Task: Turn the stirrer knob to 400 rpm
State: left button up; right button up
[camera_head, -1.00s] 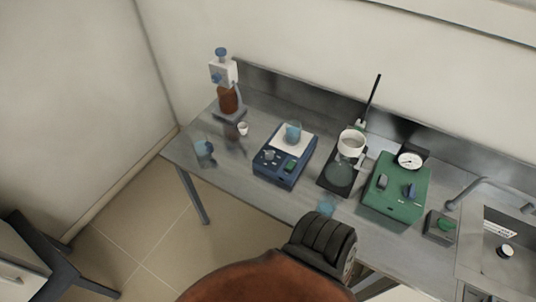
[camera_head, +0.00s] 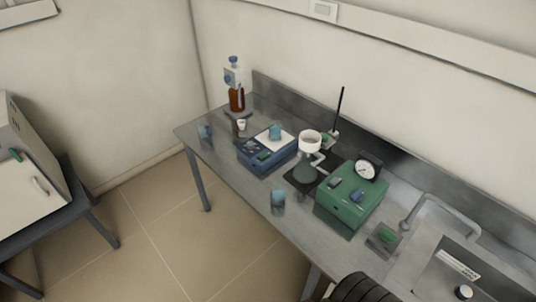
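The stirrer is a blue box (camera_head: 268,154) with a white top plate, standing on the steel bench left of its middle. A small beaker with blue liquid (camera_head: 275,132) stands on its plate. Its front panel carries a small knob (camera_head: 252,144) and a green patch (camera_head: 263,155). The knob's pointer and any speed reading are too small to read. Neither of my grippers is in view.
A green box with a dial gauge (camera_head: 350,199) stands right of a flask with a white funnel (camera_head: 310,141). Another blue beaker (camera_head: 278,197) is near the bench's front edge. A brown bottle (camera_head: 237,100) stands at the back left. A dark ribbed shape (camera_head: 362,288) shows at the bottom.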

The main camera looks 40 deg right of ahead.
aim_at(250, 144)
jog(key=z, duration=0.75)
